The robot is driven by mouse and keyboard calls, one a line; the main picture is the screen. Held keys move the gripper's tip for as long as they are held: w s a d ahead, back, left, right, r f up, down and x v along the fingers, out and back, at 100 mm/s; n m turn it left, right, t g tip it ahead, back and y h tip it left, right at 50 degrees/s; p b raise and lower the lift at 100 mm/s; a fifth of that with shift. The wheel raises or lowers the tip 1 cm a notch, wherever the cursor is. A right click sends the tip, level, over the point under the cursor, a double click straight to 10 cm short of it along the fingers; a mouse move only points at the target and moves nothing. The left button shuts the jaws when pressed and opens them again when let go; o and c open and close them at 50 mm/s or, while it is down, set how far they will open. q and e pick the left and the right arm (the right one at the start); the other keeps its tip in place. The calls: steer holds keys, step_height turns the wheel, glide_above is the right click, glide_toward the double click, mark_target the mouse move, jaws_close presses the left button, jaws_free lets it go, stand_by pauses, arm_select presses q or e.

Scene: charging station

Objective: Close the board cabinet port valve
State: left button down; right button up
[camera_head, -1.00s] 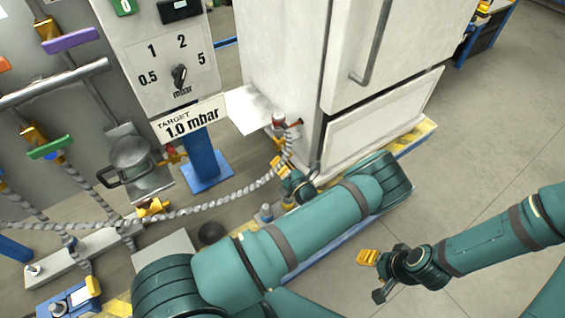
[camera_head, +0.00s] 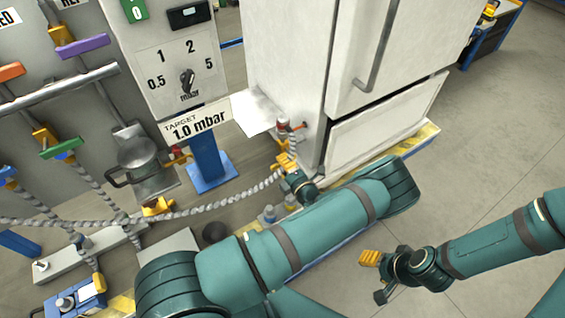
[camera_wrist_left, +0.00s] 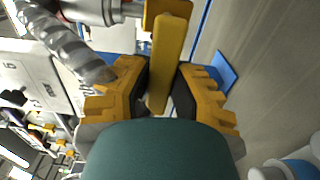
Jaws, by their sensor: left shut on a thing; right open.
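The white board cabinet (camera_head: 285,60) stands at the upper middle of the head view. A red and grey port fitting (camera_head: 283,125) with a braided hose sits low at its side. My left gripper (camera_head: 287,161) is just below this fitting. In the left wrist view, the yellow valve handle (camera_wrist_left: 166,60) runs between the two yellow fingers of my left gripper (camera_wrist_left: 162,92), which is shut on it. My right gripper (camera_head: 374,277) is open and empty over the floor at the lower right.
A post panel with a dial (camera_head: 187,80) and a target sign (camera_head: 196,124) stands left of the cabinet. A metal pot (camera_head: 143,160) is further left.

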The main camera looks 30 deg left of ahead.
arm_select(q)
steer(key=shift+a+r, duration=0.1)
steer(key=shift+r, duration=0.05)
steer(key=c, duration=0.8)
jaws_free()
steer(key=v, duration=1.2)
